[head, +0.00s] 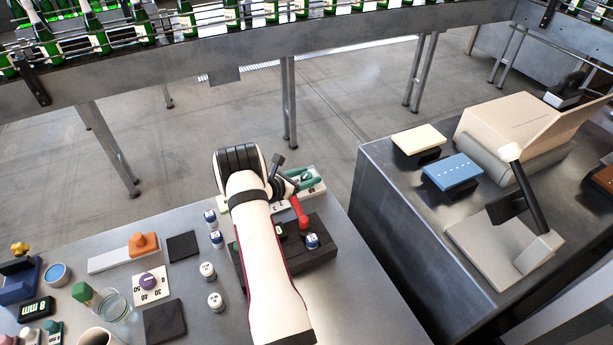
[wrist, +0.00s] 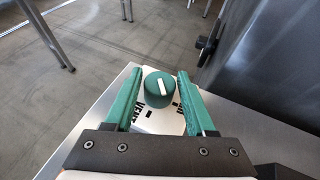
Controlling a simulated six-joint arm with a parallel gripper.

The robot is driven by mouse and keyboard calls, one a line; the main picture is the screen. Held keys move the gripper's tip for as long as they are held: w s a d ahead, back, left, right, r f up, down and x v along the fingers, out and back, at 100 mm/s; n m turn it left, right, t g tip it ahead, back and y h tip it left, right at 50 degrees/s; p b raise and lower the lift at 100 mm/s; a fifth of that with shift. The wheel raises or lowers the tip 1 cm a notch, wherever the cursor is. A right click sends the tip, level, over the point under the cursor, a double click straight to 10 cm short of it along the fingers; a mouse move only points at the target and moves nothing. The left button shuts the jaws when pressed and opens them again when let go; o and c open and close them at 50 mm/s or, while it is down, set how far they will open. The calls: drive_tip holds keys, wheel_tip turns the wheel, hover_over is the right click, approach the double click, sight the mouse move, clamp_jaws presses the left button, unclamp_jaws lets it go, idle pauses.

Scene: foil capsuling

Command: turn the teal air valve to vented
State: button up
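The teal air valve is a round knob (wrist: 159,91) with a white pointer bar, on a white plate (wrist: 165,124) in the wrist view. Lettering reading VENT lies at the plate's lower left, with another partly hidden label at the right. The bar runs nearly up-down in the picture, slightly slanted, and does not point at the VENT lettering. My gripper (wrist: 158,74) is open, its two green fingers on either side of the knob with a visible gap on both sides. In the head view the plate (head: 318,187) shows partly behind my arm.
A dark block with a red lever (head: 299,212) and a blue-capped button (head: 312,241) stands close in front of the valve. The table edge lies just beyond the plate. A metal bench (head: 400,225) stands to the right, across a gap.

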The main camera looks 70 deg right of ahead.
clamp_jaws()
drive_tip(key=shift+m+g, duration=0.3)
drive_tip(key=shift+g, duration=0.1)
drive_tip(key=shift+m+g+y, duration=2)
drive_tip(key=shift+m+g, duration=0.2)
drive_tip(key=shift+m, duration=0.3)
drive_tip(key=shift+y, duration=0.3)
drive_tip(key=shift+o, duration=1.8)
unclamp_jaws()
drive_tip(key=v, duration=1.2)
drive_tip(key=shift+w+a+f, duration=0.1)
drive_tip(key=shift+a+f, duration=0.05)
drive_tip(key=shift+f, duration=0.1)
